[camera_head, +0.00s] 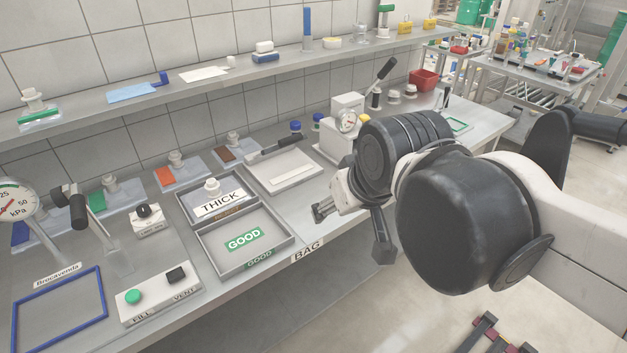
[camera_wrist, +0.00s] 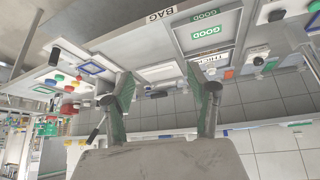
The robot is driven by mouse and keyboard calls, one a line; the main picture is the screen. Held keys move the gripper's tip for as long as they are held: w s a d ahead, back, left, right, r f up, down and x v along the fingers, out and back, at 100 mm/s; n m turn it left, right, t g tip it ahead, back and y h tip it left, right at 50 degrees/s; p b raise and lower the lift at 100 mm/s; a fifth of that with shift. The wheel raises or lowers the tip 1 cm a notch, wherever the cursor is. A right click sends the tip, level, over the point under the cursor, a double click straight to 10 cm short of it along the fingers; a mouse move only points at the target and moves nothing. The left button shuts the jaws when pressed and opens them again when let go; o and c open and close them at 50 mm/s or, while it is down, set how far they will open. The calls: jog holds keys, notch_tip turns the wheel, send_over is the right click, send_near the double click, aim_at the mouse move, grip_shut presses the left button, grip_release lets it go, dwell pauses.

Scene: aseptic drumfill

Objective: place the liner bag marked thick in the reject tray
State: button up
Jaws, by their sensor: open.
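The liner bag marked THICK (camera_head: 219,203), with a white label and a pale spout on top, lies in the grey tray (camera_head: 184,207) behind the tray marked GOOD (camera_head: 214,267). That rear tray has a brownish front label, too small to read; I take it as the reject tray.
A white flat board (camera_head: 287,171) lies right of the rear tray. A FILL/VENT button box (camera_head: 157,292) and a blue frame (camera_head: 101,287) are at front left. A shelf (camera_head: 180,88) runs above the bench.

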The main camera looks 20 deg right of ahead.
jog(key=s+f, duration=0.2)
jog(key=shift+s+d+f+m+t, duration=0.15)
jog(key=shift+s+d+m+t, duration=0.15)
jog(key=shift+s+d+m, duration=0.1)
jog(key=shift+f+b, duration=1.15)
